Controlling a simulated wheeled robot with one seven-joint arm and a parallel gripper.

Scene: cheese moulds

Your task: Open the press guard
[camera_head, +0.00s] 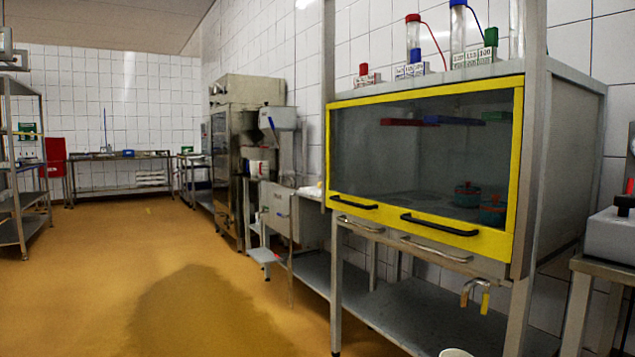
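The press guard (400,160) is a clear panel in a yellow frame on the front of a steel cabinet at the right. It is down and covers the cabinet's front opening. Its bottom rail carries a left black handle (354,202) and a right black handle (440,224). Through the panel I see two teal and red moulds, a rear one (467,194) and a front one (493,210), partly dim behind the glass. A red bar (402,122) and a blue bar (445,119) show above them. My gripper is not in view.
Steel bar handles (360,224) sit below the guard. A tap with a yellow part (485,301) hangs under the cabinet's right end. A lower shelf (430,315) runs beneath. A grey machine (610,235) stands at far right. The brown floor (150,270) to the left is clear.

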